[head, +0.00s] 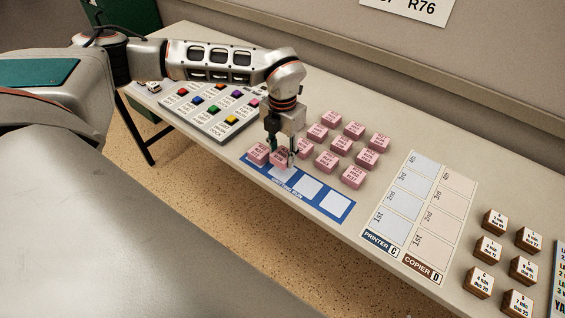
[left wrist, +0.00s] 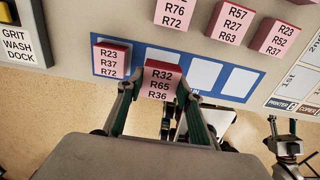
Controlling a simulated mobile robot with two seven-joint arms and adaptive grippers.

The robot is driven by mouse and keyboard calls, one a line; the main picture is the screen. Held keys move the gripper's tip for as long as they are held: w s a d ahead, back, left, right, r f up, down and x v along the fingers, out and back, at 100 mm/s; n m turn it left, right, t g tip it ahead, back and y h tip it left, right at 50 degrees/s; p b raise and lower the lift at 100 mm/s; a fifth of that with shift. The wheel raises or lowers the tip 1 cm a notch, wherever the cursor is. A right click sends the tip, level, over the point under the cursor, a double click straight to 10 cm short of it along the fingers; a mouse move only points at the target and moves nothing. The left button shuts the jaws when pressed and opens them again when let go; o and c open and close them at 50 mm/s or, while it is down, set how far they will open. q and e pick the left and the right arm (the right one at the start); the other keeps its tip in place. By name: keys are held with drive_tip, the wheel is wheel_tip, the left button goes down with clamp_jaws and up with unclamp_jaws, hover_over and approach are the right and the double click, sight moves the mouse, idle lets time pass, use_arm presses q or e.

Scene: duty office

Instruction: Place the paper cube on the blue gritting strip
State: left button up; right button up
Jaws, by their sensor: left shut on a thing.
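The blue gritting strip (head: 327,205) lies along the table's near edge and carries a row of white squares. My left gripper (head: 281,153) is shut on a pink cube marked R32 R65 R36, which also shows in the left wrist view (left wrist: 160,82). The held cube is upright at the strip's second square from the left; whether it touches the strip cannot be told. Another pink cube, R23 R37 R72 (left wrist: 109,61), stands on the leftmost square, just left of it. The two squares to the right are bare. What seems to be my right gripper (left wrist: 285,148) shows small at lower right in the wrist view.
Several pink cubes (head: 354,130) stand in rows behind the strip. A grey board with coloured blocks (head: 208,108) lies to the left. Printer and copier cards (head: 415,215) lie to the right, with several brown cubes (head: 488,248) beyond them.

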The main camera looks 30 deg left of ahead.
sight(282, 171)
use_arm(q)
drive_tip(key=shift+f, duration=2.2)
drive_tip(key=shift+f, duration=0.15)
drive_tip(key=o, duration=1.1)
wheel_tip(282, 171, up, 12)
drive_tip(key=shift+r+b, duration=0.2)
drive_tip(key=shift+b, duration=0.15)
